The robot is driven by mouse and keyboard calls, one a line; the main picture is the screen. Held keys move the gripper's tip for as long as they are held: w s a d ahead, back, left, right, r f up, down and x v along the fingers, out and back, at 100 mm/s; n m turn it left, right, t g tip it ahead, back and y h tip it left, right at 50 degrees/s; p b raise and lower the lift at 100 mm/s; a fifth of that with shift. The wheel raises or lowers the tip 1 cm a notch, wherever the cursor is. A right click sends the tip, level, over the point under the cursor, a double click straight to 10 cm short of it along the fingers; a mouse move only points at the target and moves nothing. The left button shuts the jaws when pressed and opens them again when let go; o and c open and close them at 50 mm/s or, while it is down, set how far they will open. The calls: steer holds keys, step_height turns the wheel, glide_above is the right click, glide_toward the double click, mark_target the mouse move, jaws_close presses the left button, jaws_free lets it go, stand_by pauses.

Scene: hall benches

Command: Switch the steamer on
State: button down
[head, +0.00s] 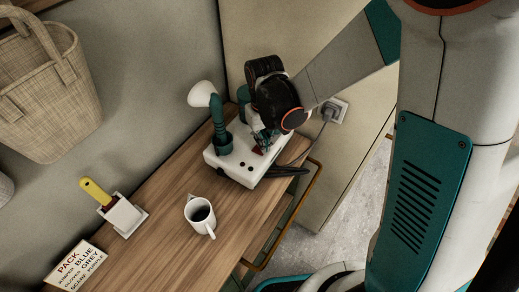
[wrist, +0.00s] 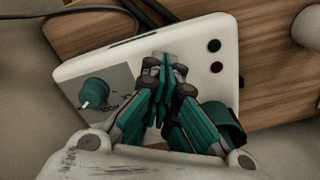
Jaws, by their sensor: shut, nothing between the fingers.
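The steamer is a white box (head: 228,166) on the wooden bench, with a teal hose (head: 217,112) and a white nozzle (head: 203,93) standing at its left. In the wrist view, the steamer's white top (wrist: 120,52) carries a teal knob (wrist: 95,94) on a grey lettered panel and two small dark round spots, one greenish (wrist: 214,45) and one reddish (wrist: 216,67). My gripper (head: 262,146) is shut and empty, pointing down over the steamer's top. In the wrist view, my gripper (wrist: 162,68) covers the middle of the top. A dark red patch (head: 258,150) shows by the fingertips; contact is unclear.
A white mug (head: 197,208) with dark contents stands in front of the steamer. A dark cable runs by the steamer; a plug sits in a wall socket (head: 340,109).

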steer(key=shift+f+b, duration=1)
steer(key=shift+f, duration=0.2)
stand_by(0.6)
steer(key=shift+r, duration=0.1)
steer(key=shift+r+p, duration=2.35)
steer(key=shift+r, duration=1.15)
steer(key=shift+d, duration=0.15)
steer(key=s+d+r+m+t+b, duration=0.4)
steer(key=s+d+r+t+b, duration=0.3)
steer(key=s+d, duration=0.6)
step_height(320, 180, up, 3)
steer(key=shift+d+f, duration=0.1)
steer(key=shift+d, duration=0.4)
